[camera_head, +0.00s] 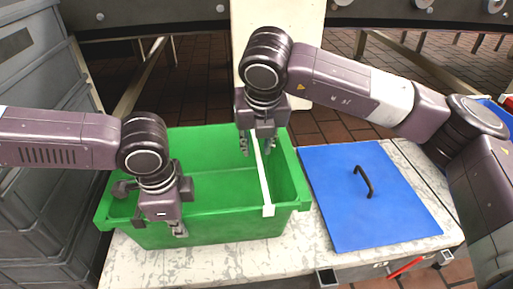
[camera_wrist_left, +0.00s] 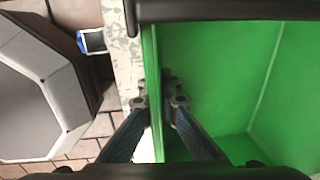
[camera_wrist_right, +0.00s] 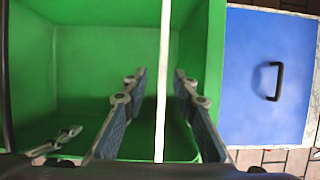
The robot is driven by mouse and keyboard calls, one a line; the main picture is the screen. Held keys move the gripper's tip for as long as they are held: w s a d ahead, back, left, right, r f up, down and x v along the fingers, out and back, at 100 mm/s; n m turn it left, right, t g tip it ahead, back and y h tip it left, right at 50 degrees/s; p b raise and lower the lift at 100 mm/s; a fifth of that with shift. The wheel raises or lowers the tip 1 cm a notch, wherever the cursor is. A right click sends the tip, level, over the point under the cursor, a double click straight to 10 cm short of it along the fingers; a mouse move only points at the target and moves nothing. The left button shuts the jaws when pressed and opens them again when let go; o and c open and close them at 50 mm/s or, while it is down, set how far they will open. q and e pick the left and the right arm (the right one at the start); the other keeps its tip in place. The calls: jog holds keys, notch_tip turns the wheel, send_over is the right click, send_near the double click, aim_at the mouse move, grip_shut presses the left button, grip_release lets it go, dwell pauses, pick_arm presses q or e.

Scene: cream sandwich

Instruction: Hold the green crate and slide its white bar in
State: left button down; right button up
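The green crate (camera_head: 215,228) stands open on the table. The white bar (camera_head: 264,180) runs front to back across its right part, its front end at the front rim; it also shows in the right wrist view (camera_wrist_right: 163,60). My left gripper (camera_head: 179,228) is at the crate's front wall; in the left wrist view its fingers (camera_wrist_left: 160,100) are closed in on both sides of the green wall. My right gripper (camera_head: 257,148) points down over the bar near the back. In the right wrist view its fingers (camera_wrist_right: 161,82) are apart, with the bar between them and gaps on both sides.
A blue lid (camera_head: 345,205) with a dark handle (camera_head: 363,181) lies on the pale table (camera_head: 190,268) right of the crate. Grey crates (camera_head: 40,200) are stacked at the left. A conveyor frame runs along the back.

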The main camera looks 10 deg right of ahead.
jog(key=v, duration=1)
jog(key=shift+r, duration=0.15)
jog(key=shift+s, duration=0.15)
pick_arm(q)
jog(key=c, duration=2)
grip_release()
